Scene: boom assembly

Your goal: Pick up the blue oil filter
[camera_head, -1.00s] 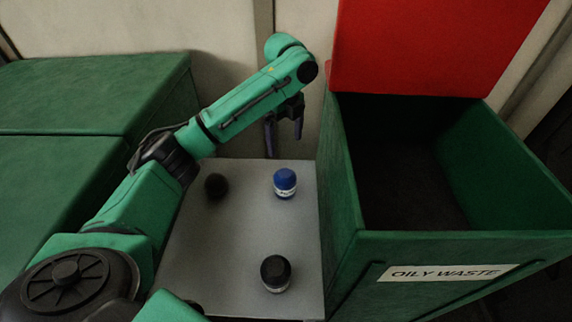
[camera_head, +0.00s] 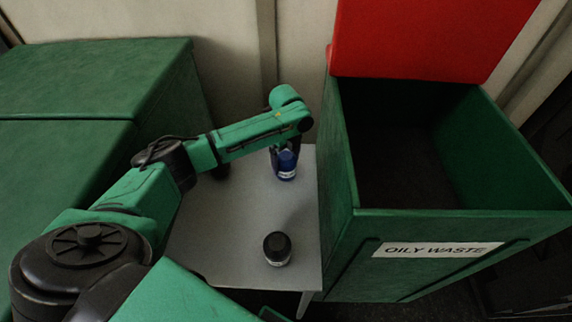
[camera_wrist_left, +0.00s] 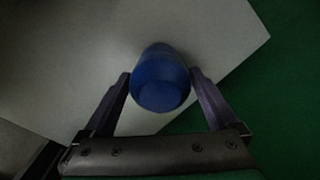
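The blue oil filter (camera_head: 287,170) stands upright on the grey table, beside the green bin. Its white label band shows below the blue top. My left gripper (camera_head: 285,152) has come down over it from behind, with one finger on either side. In the left wrist view, the blue top (camera_wrist_left: 160,85) sits between the two fingertips (camera_wrist_left: 160,75). The fingers look open, with very little room at the sides; whether either finger touches the filter is hard to tell. My right gripper is not in view.
A black oil filter (camera_head: 277,248) stands nearer on the grey table (camera_head: 235,225). Another dark round object (camera_head: 221,172) is partly hidden behind my left arm. The open green bin labelled OILY WASTE (camera_head: 450,228) has a raised red lid (camera_head: 430,40). Green cabinets (camera_head: 70,120) stand at left.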

